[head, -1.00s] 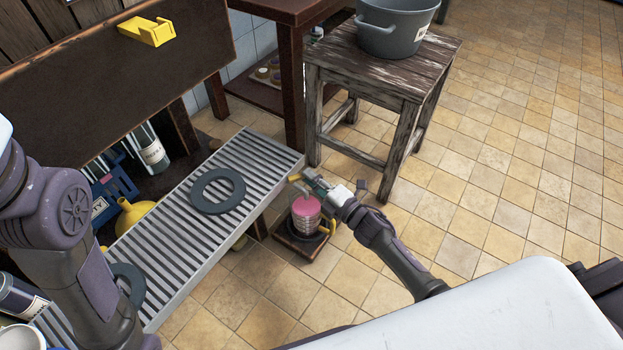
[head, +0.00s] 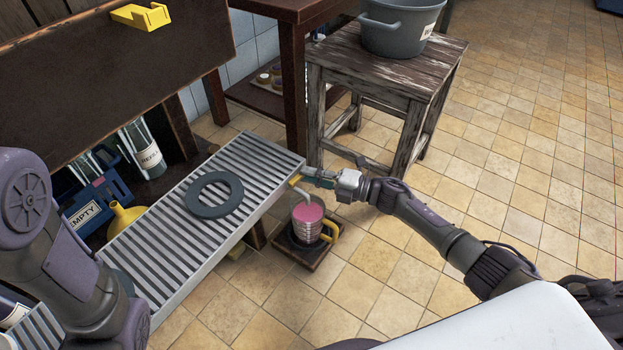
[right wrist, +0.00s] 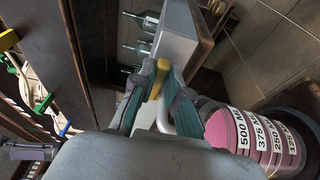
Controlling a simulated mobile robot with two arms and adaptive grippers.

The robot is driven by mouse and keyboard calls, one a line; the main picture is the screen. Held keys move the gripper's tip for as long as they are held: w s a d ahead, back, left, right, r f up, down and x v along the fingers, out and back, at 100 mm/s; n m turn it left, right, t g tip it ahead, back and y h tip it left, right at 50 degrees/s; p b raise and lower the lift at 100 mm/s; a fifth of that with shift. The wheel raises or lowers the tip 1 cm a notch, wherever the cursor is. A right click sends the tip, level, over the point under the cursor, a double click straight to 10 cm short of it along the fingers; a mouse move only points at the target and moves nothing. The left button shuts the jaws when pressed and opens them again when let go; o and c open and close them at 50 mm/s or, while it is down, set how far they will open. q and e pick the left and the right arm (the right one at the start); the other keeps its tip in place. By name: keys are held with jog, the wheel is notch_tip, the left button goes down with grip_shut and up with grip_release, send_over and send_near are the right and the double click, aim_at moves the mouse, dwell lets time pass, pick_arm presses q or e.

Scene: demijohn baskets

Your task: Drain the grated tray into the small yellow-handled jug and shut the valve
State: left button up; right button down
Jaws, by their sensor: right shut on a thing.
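The grated tray (head: 200,225) is a long slatted metal tray with a dark ring lying on it. A curved grey spout (head: 308,193) and a small yellow valve handle (head: 294,181) are at its near right end. The small jug (head: 306,222) stands upright below the spout, pink inside up to near the rim, with its yellow handle (head: 333,230) to the right. My right gripper (head: 305,179) is shut on the valve handle, which also shows between the fingers in the right wrist view (right wrist: 160,68). Whether liquid is running is too small to tell. My left gripper is out of view.
The jug stands on a low dark wooden base (head: 300,250). A worn wooden stool (head: 385,65) with a grey tub (head: 400,25) stands behind. A yellow funnel (head: 124,217) and a blue crate (head: 85,208) are left of the tray. The tiled floor at right is clear.

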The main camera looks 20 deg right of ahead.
jog(key=shift+f, duration=0.1)
jog(key=c, duration=1.2)
grip_release()
jog(key=shift+o, duration=0.2)
jog(key=v, duration=1.2)
